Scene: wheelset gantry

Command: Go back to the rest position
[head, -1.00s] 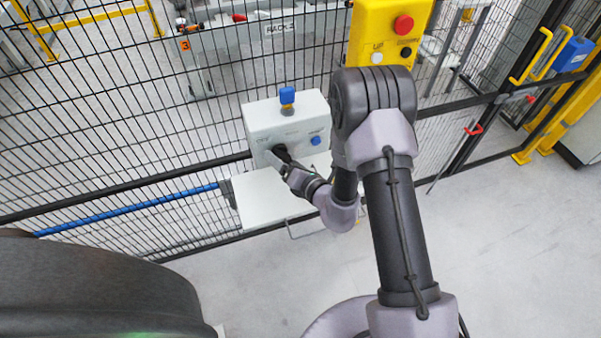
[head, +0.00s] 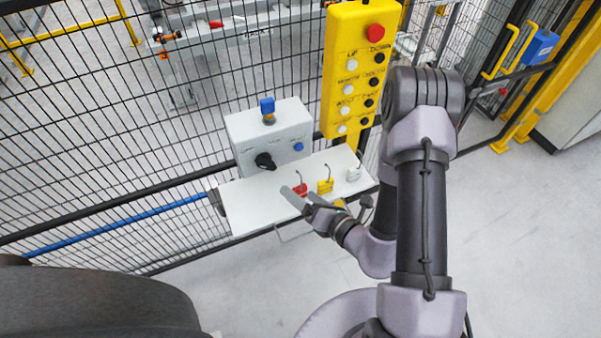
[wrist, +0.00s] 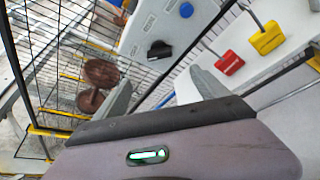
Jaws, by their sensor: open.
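My gripper (head: 302,198) is open and empty above the front of a white shelf (head: 250,205). In the wrist view its two fingers (wrist: 162,95) stand apart with nothing between them. A grey control box (head: 262,135) stands at the back of the shelf. It carries a black rotary knob (head: 265,161), a blue button (head: 298,146) and a blue-topped part (head: 267,108). The knob also shows in the wrist view (wrist: 159,50), clear of the fingers. My arm reaches in from the lower right of the head view.
Red (head: 300,189), yellow (head: 325,186) and white (head: 353,174) padlocks lie on the shelf, close to my gripper. A yellow pendant (head: 352,75) with several buttons hangs behind. A black mesh fence (head: 110,130) runs behind the shelf. The floor (head: 520,240) at right is clear.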

